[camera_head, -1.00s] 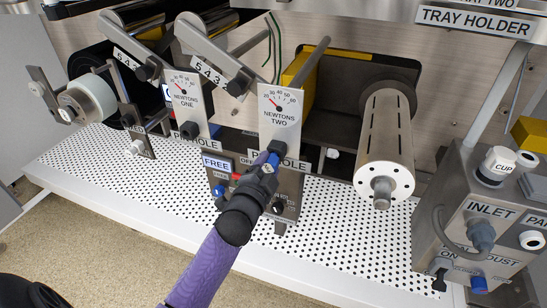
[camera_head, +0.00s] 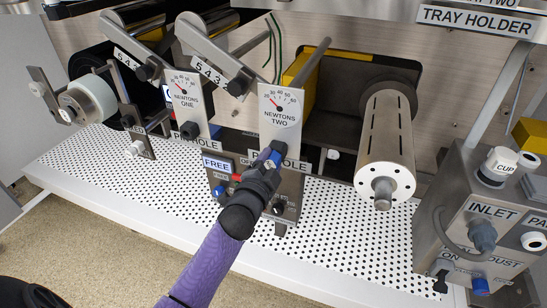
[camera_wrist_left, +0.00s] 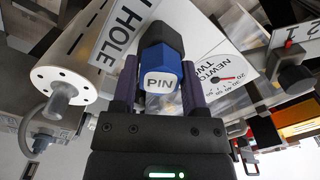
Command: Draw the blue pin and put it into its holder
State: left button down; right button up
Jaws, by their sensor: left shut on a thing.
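The blue pin (camera_wrist_left: 162,78), with a white end marked PIN, is between the fingers of my left gripper (camera_wrist_left: 160,90) in the left wrist view. The gripper is shut on it. In the head view the blue pin (camera_head: 276,154) shows just past my left gripper (camera_head: 268,168), in front of the plate labelled PIN HOLE (camera_head: 292,164). The pin covers part of that label. I cannot tell whether its far end sits in a hole. I cannot make out the pin's holder. My right gripper is out of view.
The NEWTONS TWO dial (camera_head: 280,113) is just above the pin. A slotted metal roller (camera_head: 385,145) sticks out to the right. A FREE panel (camera_head: 216,164) is close on the left. The perforated white shelf (camera_head: 335,245) is bare at front right.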

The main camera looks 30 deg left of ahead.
pick_arm(q)
jog(key=shift+c, duration=0.2)
grip_release()
jog(key=shift+w, duration=0.1)
jog(key=p+v, duration=0.3)
jog(key=v, duration=0.6)
jog(key=shift+p, duration=0.35)
